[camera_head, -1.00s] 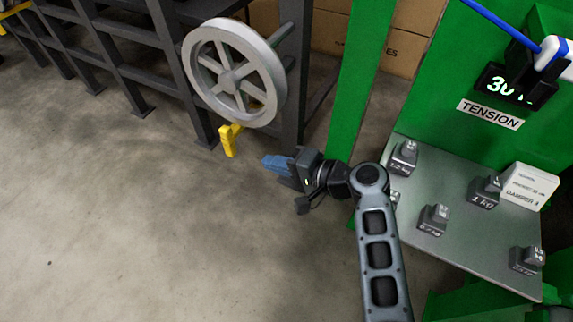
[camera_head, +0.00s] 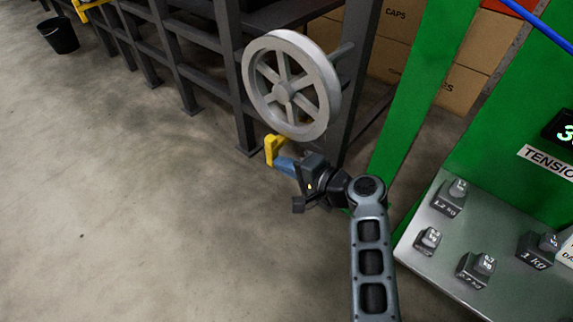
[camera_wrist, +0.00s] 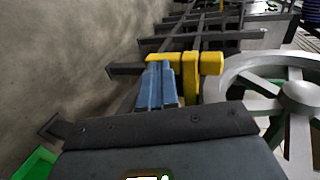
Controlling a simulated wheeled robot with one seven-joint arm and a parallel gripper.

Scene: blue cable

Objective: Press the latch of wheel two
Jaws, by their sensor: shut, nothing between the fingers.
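A grey spoked wheel (camera_head: 291,85) is mounted on the dark rack's post in the head view. It also shows at the right of the wrist view (camera_wrist: 292,95). A yellow latch (camera_head: 273,148) sits just below the wheel's rim, and it shows in the wrist view (camera_wrist: 190,68) too. My gripper (camera_head: 277,163) has its blue fingers together, with nothing between them. Its fingertips are right at the latch's lower part in both views. I cannot tell whether they touch it. In the wrist view the fingers (camera_wrist: 158,84) overlap the latch's near arm.
A green post (camera_head: 405,95) stands right of my arm. A plate with several weights (camera_head: 430,238) lies further right, under the TENSION label (camera_head: 548,160). Cardboard boxes (camera_head: 390,50) are behind. A black bucket (camera_head: 60,36) stands far left. The floor at left is clear.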

